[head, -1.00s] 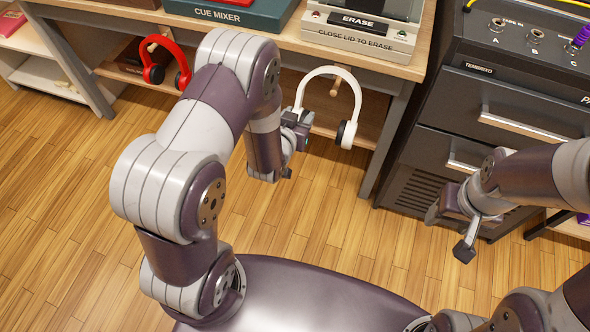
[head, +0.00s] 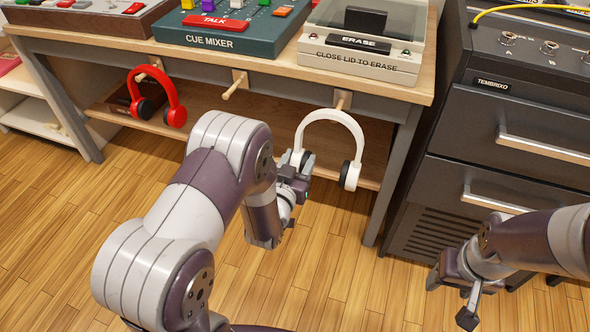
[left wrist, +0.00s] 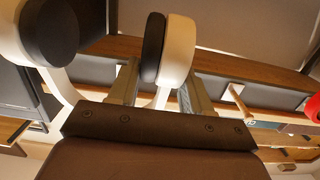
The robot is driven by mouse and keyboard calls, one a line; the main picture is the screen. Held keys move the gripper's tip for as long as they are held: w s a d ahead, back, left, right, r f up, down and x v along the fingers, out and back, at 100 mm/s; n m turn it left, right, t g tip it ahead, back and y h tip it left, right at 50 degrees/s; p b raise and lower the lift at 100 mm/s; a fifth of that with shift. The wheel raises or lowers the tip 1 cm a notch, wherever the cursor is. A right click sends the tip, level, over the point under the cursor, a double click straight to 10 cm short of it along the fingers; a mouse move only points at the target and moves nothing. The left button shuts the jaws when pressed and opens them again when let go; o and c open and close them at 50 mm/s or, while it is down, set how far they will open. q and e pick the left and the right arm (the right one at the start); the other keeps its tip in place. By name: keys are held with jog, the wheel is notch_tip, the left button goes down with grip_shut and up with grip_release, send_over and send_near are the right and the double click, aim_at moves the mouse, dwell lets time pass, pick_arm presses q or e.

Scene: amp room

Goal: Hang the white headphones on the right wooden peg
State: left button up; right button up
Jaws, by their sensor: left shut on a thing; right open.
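The white headphones (head: 330,115) hang band-up in front of the desk's right part in the head view. My left gripper (head: 298,172) is shut on their left ear cup; in the left wrist view its fingers (left wrist: 160,88) sit on both sides of the white cup (left wrist: 178,50). The right wooden peg (head: 342,101) shows just above the top of the band. I cannot tell whether band and peg touch. The other ear cup (head: 350,175) hangs free. My right gripper (head: 452,302) is open and empty, low in front of the dark cabinet.
Red headphones (head: 157,92) hang on the left peg. The middle peg (head: 233,86) is bare. The desk (head: 270,63) carries a cue mixer (head: 215,38) and an eraser box (head: 355,55). A dark drawer cabinet (head: 475,140) stands close on the right. The floor in front is clear.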

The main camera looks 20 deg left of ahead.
aim_at(305, 150)
pick_arm(q)
jog(key=shift+w+d+f+b, duration=0.15)
jog(key=shift+w+b, duration=0.55)
jog(key=shift+w, duration=1.4)
jog(key=shift+w+f+b, duration=0.45)
jog(key=shift+w+f, duration=0.05)
jog(key=shift+w, duration=0.1)
jog(key=o, duration=1.3)
